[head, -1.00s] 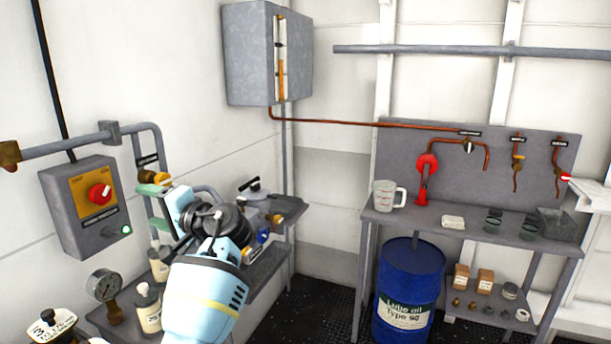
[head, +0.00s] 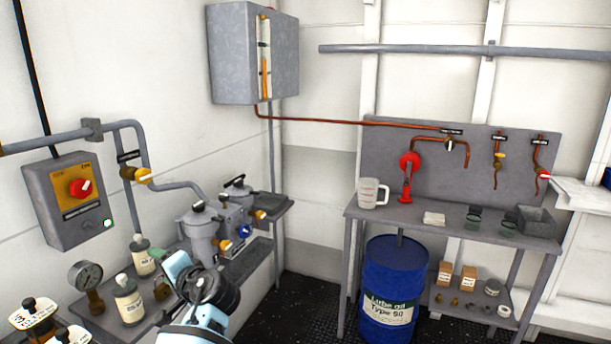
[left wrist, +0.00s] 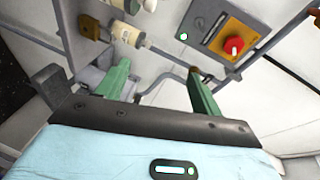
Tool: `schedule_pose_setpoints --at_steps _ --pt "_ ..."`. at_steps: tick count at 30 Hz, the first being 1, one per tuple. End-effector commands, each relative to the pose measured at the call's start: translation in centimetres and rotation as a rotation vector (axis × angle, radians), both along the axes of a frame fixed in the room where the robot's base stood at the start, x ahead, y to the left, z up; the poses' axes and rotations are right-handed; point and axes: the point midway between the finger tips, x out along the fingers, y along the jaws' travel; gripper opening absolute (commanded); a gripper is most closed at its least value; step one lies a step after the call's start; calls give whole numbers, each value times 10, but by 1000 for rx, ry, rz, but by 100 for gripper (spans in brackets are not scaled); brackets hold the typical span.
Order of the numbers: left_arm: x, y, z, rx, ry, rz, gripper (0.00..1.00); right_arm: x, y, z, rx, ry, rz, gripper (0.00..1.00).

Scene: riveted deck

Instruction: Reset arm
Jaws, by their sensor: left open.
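My left arm (head: 205,298) comes in at the bottom of the head view, low in front of the bench on the left wall. The fingers point towards the wall. A grey control box (head: 68,202) with a red knob (head: 80,188) on a yellow plate and a lit green lamp is on that wall, apart from the gripper. It also shows in the left wrist view (left wrist: 205,25). My right gripper is not in view.
The wall bench (head: 245,262) carries bottles (head: 129,300), a pressure gauge (head: 86,276) and grey filter housings (head: 201,235). A second bench (head: 450,225) with a jug (head: 372,192) stands right, over a blue oil drum (head: 388,290). Dark floor (head: 305,305) between them looks clear.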

Motion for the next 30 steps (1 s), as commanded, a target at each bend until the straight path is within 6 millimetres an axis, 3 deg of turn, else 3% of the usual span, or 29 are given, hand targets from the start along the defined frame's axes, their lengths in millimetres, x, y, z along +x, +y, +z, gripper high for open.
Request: schedule_pose_setpoints --at_steps 1,6,11,15,22,25,30 --pt "-7 -1 -31 -32 21 -36 66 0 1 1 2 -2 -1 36" --pt "-42 -12 -130 -191 59 -174 66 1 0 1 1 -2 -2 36" --pt "-92 -27 -211 -368 80 -283 66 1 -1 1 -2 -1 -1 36" --pt "-148 -43 -268 -539 85 -354 66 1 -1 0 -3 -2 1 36" --pt "-253 -72 -327 -842 70 -414 66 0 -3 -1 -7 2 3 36" --pt "-301 -84 -340 -979 54 -417 66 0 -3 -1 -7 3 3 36" --pt "-370 -100 -345 -1186 12 -392 66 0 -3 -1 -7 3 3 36"
